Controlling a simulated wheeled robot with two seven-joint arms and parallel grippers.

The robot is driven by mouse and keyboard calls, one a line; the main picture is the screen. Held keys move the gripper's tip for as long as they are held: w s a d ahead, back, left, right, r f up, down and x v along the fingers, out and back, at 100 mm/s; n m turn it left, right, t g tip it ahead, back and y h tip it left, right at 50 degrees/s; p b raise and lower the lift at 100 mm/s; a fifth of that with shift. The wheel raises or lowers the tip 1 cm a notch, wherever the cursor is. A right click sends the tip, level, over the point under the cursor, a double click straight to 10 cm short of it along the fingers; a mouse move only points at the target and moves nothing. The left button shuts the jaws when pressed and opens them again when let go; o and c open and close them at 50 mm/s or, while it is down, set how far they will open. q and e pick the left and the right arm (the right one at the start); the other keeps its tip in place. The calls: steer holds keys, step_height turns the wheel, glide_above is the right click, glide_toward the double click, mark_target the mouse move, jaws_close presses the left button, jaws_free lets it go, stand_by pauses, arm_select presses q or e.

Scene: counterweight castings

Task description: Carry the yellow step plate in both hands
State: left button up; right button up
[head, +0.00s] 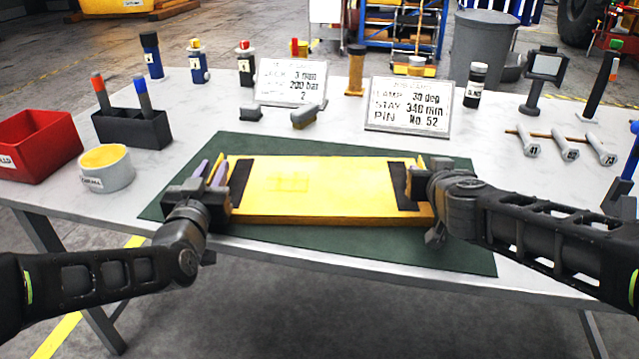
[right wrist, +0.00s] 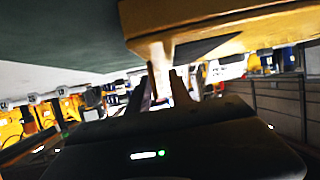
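The yellow step plate (head: 310,185) lies flat over the dark green mat (head: 350,250), with a black strip near each end. I cannot tell whether it touches the mat. My left gripper (head: 211,171) is at the plate's left end, its two purple-lined fingers pointing up and apart, with a gap between them. My right gripper is at the plate's right end, its fingers mostly hidden in the head view. In the right wrist view its fingers (right wrist: 165,82) stand on either side of a yellow part under the plate's end (right wrist: 220,28); whether they press on it is unclear.
A red bin (head: 38,147), a pen holder (head: 133,128) and a round tub (head: 105,168) stand left of the mat. Two printed signs (head: 290,82) (head: 409,105) stand behind it. Tagged pins (head: 567,150) lie at the right. The table's front edge is close to the mat.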

arm_select(q)
jaws_close()
arm_select(e)
jaws_close()
stand_by(0.4)
stand_by(0.5)
